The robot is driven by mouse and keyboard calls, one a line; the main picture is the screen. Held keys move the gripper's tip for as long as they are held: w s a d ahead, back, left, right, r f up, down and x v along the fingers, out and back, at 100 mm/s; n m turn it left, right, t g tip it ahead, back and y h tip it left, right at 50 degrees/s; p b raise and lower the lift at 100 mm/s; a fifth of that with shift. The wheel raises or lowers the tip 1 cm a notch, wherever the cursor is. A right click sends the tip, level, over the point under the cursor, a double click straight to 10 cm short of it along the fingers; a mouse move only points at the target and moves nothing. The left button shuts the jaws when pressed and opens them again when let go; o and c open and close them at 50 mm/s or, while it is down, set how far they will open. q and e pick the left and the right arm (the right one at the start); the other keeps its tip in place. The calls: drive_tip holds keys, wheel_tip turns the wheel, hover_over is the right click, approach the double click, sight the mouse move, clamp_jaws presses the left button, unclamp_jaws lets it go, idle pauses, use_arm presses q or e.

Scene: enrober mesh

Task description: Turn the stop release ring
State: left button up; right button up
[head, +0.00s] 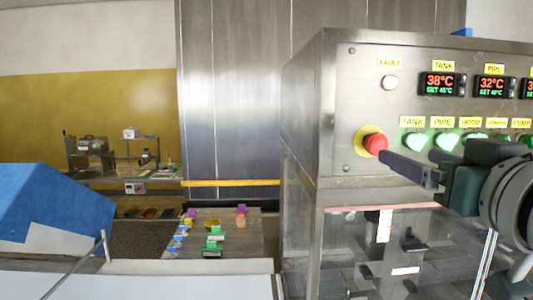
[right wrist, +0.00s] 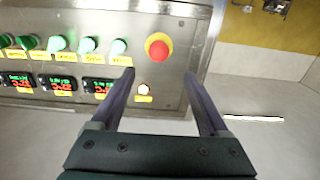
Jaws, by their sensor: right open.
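The red stop button (head: 375,144) sits on a yellow round base (head: 363,137) on the steel control panel's front. A separate stop release ring cannot be told apart from the button. The button also shows in the right wrist view (right wrist: 158,46), with yellow around its red head. My right gripper (head: 386,160) is open and empty, in front of the panel beside the button. In the right wrist view, its two dark fingers (right wrist: 159,72) point at the panel, one to each side of the button's line. I cannot tell whether they touch it. My left gripper is not in view.
A pale FAULT lamp (head: 390,82) is above the button. Green buttons (head: 446,141) and red-green displays (head: 442,84) lie to the right. A clear-fronted lower section (head: 345,255) is below. A blue slanted block (head: 50,205) and a table with small coloured parts (head: 230,220) are left.

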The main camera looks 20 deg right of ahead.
sight(380, 143)
drive_tip(key=p+x, duration=0.1)
drive_tip(key=x, duration=0.3)
drive_tip(key=p+x, duration=0.2)
drive_tip(key=x, duration=0.2)
drive_tip(key=shift+d+r, duration=0.15)
drive_tip(key=shift+r, duration=0.05)
drive_tip(key=shift+p+x, duration=0.3)
drive_tip(key=shift+x, duration=0.6)
drive_tip(key=shift+f, duration=0.15)
clamp_jaws()
